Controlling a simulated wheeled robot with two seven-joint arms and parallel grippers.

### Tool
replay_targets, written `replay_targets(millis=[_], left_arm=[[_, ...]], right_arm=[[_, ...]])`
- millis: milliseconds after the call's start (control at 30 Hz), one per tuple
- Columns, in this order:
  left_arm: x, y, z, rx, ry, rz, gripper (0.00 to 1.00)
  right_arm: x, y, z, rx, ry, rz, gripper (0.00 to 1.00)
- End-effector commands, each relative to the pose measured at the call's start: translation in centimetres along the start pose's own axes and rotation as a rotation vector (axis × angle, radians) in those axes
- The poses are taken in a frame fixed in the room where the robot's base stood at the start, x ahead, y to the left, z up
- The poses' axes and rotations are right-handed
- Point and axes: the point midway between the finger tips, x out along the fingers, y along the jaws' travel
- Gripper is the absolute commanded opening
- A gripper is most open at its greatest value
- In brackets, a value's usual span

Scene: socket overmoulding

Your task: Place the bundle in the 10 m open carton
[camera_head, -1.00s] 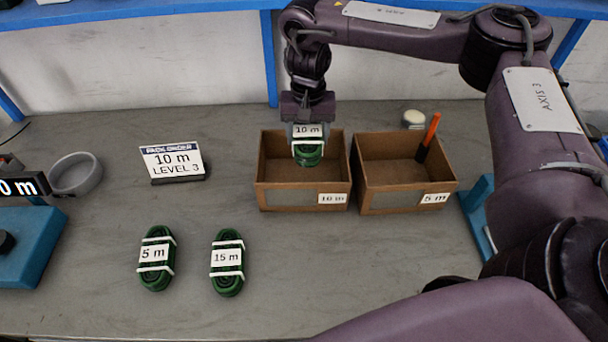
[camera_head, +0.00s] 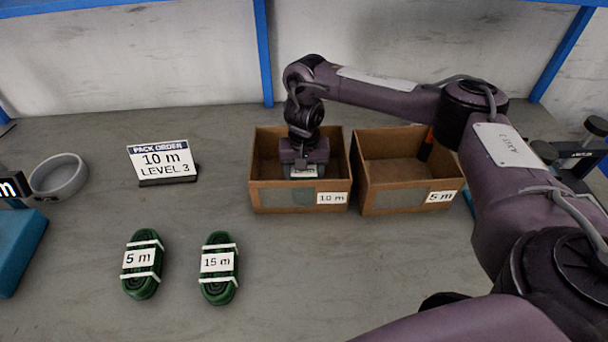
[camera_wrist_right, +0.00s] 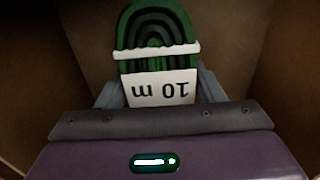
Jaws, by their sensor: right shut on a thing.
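The green bundle with a white 10 m label (camera_wrist_right: 158,90) shows in the right wrist view, with brown carton walls around it. My right gripper (camera_head: 304,174) is down inside the 10 m open carton (camera_head: 298,198) and shut on the bundle. In the head view the gripper and the front wall hide most of the bundle; only its label edge shows. Whether the bundle touches the carton floor cannot be told. My left gripper is not in view.
The 5 m carton (camera_head: 410,199) with an orange-handled thing in it stands close on the right. A 5 m bundle (camera_head: 142,264) and a 15 m bundle (camera_head: 219,268) lie in front left. A pack order sign (camera_head: 162,161) reads 10 m. A grey ring (camera_head: 58,177) is at left.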

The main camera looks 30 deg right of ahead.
Motion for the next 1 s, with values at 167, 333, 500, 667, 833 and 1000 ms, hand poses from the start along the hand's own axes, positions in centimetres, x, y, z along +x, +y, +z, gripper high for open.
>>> replay_targets(millis=[167,333,500,667,833,1000], left_arm=[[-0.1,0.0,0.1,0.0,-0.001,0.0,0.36],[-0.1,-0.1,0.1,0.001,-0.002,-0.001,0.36],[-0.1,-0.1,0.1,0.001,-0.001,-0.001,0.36],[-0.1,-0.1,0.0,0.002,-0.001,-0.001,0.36],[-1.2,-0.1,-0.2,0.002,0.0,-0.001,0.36],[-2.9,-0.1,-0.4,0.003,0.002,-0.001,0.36]], right_arm=[[0.0,0.0,0.0,0.0,0.0,0.0,0.31],[0.1,0.0,0.0,-0.001,-0.001,0.0,0.79],[0.1,0.0,0.0,0.0,-0.001,0.0,0.83],[0.0,0.0,0.0,0.0,0.0,0.0,0.83],[-2.2,0.0,-0.1,-0.001,0.003,-0.001,0.83],[-6.0,0.0,-0.1,-0.002,0.005,-0.001,0.83]])
